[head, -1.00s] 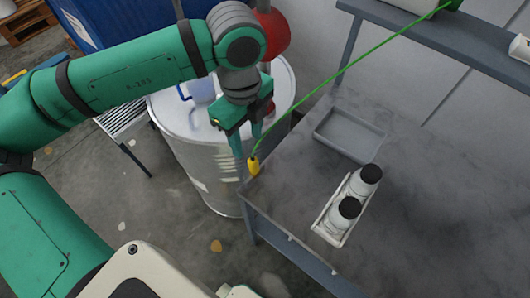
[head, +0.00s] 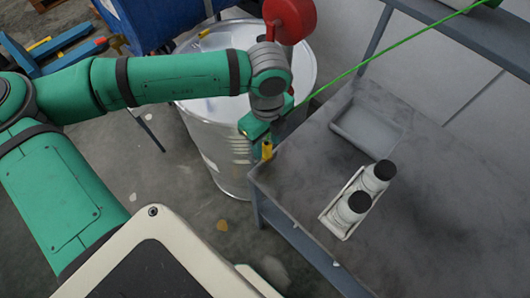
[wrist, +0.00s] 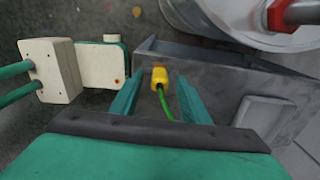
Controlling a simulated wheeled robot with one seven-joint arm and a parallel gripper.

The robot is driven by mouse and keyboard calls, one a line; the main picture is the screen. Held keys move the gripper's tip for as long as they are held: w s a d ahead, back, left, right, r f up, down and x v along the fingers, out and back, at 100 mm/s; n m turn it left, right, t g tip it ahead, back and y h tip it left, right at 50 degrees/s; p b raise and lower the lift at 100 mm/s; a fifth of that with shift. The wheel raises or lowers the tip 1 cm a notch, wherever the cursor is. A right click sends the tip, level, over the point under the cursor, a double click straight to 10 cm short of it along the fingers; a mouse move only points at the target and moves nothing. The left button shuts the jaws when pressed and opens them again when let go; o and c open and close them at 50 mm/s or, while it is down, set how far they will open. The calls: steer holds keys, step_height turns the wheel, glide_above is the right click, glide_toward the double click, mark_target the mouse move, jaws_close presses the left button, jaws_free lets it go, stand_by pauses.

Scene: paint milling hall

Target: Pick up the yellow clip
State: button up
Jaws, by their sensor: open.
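The yellow clip (head: 267,150) is at the near left corner of the grey table, on the end of a green line (head: 385,55) that runs up to the right. My gripper (head: 259,146) is right at the clip in the head view and partly covers it.
The grey table (head: 430,220) holds a shallow grey tray (head: 345,130) and a white holder (head: 330,217) with two black-capped white bottles (head: 352,207). A large metal drum (head: 225,165) stands close behind my gripper, with a red part (head: 290,18) above it. A shelf (head: 450,22) runs along the back.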

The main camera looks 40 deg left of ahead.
steer(key=shift+f, duration=0.2)
steer(key=shift+a, duration=0.15)
jaws_close()
step_height(320, 180, up, 18)
stand_by(0.7)
